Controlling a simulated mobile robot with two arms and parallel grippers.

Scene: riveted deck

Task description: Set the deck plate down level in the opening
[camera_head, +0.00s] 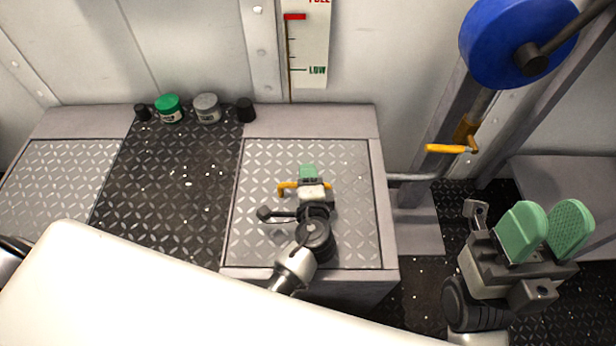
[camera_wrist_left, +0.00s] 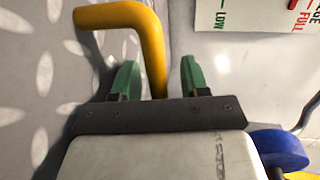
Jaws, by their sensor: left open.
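A light grey diamond-pattern deck plate (camera_head: 350,235) lies on the right part of the raised bench, inside a plain grey rim. It looks about level; I cannot tell whether it is fully seated. Its yellow handle (camera_head: 285,188) stands up, and the handle's bent bar (camera_wrist_left: 150,45) also shows in the left wrist view. My left gripper (camera_head: 308,172) is open at the handle, its green fingers (camera_wrist_left: 160,80) on either side of the bar and not closed on it. My arm hides part of the plate. My right gripper (camera_head: 545,230) is open and empty, off to the right.
A dark diamond-pattern section (camera_head: 180,190) lies left of the plate, with another light plate (camera_head: 55,185) beyond. A green jar (camera_head: 169,108), a grey jar (camera_head: 207,108) and black knobs stand behind. A blue wheel (camera_head: 510,40) and yellow lever (camera_head: 447,148) are at right.

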